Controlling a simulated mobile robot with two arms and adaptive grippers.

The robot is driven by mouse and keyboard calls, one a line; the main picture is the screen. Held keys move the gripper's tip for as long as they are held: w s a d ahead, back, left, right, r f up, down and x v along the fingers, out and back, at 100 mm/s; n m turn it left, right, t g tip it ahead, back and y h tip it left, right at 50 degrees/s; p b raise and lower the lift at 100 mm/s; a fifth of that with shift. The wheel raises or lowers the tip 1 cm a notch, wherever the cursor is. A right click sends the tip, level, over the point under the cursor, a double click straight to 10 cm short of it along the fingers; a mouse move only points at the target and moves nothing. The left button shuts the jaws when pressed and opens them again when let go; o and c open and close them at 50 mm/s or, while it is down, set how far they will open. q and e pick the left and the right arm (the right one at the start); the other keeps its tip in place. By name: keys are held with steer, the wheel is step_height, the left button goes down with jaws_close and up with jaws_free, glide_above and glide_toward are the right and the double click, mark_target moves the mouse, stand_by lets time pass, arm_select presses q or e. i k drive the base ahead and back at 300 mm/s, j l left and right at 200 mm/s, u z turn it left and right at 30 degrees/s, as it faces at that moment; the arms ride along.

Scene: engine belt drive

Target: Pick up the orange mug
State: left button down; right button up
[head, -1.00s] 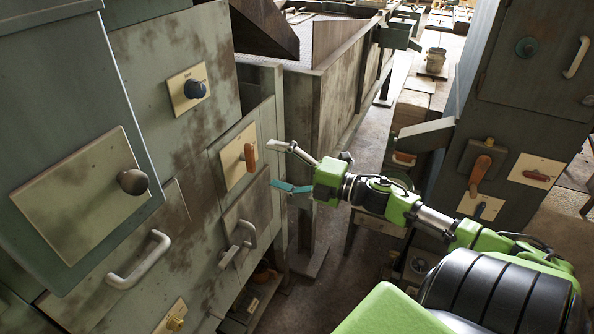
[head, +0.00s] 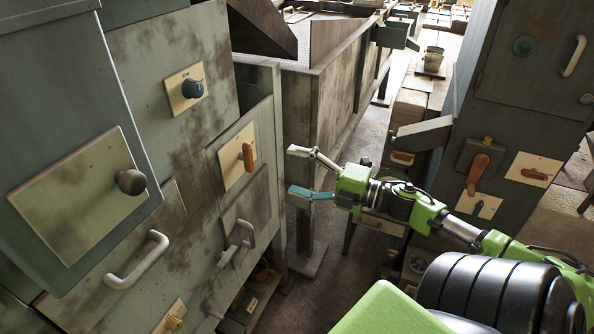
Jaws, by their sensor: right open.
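I see no orange mug in the head view. My right gripper (head: 299,171) is open and empty, with its two fingers spread apart and pointing left. It hangs in the air in the aisle, to the right of the left cabinet's orange lever (head: 248,156), with a gap between them. My left gripper is not in view.
Grey-green cabinets (head: 140,75) with knobs and a white handle (head: 138,260) line the left. A tall cabinet (head: 510,110) with an orange handle (head: 478,174) stands at right. A large bin (head: 328,100) and a small pail (head: 433,60) are farther back. Floor shows in the narrow aisle.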

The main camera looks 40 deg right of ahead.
mark_target(263, 272)
steer(key=z, duration=1)
